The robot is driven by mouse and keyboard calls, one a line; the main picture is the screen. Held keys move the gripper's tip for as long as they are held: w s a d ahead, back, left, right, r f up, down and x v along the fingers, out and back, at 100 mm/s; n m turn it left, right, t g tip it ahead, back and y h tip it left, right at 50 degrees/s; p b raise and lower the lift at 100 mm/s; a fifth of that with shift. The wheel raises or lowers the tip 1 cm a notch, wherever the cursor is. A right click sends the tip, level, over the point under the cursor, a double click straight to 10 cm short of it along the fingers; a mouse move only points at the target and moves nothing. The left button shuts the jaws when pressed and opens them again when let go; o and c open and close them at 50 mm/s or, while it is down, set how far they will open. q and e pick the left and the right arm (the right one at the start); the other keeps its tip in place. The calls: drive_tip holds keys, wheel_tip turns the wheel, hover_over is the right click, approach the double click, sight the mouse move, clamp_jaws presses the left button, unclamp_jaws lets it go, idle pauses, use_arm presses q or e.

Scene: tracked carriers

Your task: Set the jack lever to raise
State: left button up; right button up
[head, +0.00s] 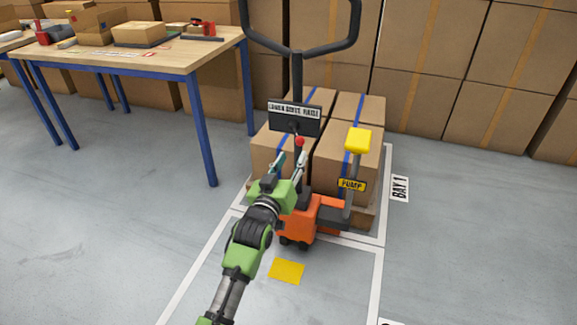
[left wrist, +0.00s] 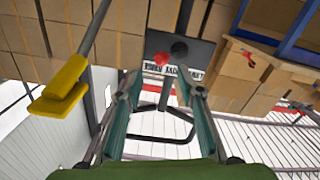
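The jack lever shows a red knob (head: 299,142) just below the black plate (head: 294,117) reading LOWER, DRIVE, RAISE. The knob is near the plate's middle in the head view; I cannot tell its exact setting. The plate sits on the handle post of the orange pallet jack (head: 310,218). My left gripper (head: 287,158) is open, its fingers on either side of the knob's line. In the left wrist view, the plate (left wrist: 205,52) appears upside down, with the red knob (left wrist: 161,58) between and beyond the fingertips. No contact is visible. My right gripper is not in view.
A yellow-topped pump lever (head: 358,141) stands right of the jack. Boxes with blue straps (head: 345,160) stand behind the jack. A blue-legged table (head: 150,57) holding boxes is at the left. A yellow floor square (head: 287,271) lies in front; floor at right is clear.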

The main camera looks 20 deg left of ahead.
use_arm(q)
drive_tip(key=shift+s, duration=1.15)
drive_tip(key=s+f+m+g, duration=0.3)
drive_tip(key=s+f+g, duration=0.7)
drive_tip(key=s+f, duration=1.45)
use_arm(e)
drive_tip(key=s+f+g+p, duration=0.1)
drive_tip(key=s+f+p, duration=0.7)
drive_tip(key=p, duration=0.4)
use_arm(q)
drive_tip(key=s+a+f+g+p, duration=0.1)
drive_tip(key=s+f+g+p, duration=0.1)
drive_tip(key=s+f, duration=0.4)
drive_tip(key=s+a+f+m+g+p, duration=0.1)
drive_tip(key=s+f, duration=0.5)
drive_tip(key=s, duration=1.1)
drive_tip(key=s+a+f+m+g+p, duration=0.1)
drive_tip(key=s+a+f+g+p, duration=0.2)
drive_tip(key=s+f, duration=0.3)
drive_tip(key=s+g+p, duration=0.1)
drive_tip(key=s, duration=0.4)
drive_tip(key=shift+s+y, duration=0.25)
drive_tip(key=shift+y, duration=0.05)
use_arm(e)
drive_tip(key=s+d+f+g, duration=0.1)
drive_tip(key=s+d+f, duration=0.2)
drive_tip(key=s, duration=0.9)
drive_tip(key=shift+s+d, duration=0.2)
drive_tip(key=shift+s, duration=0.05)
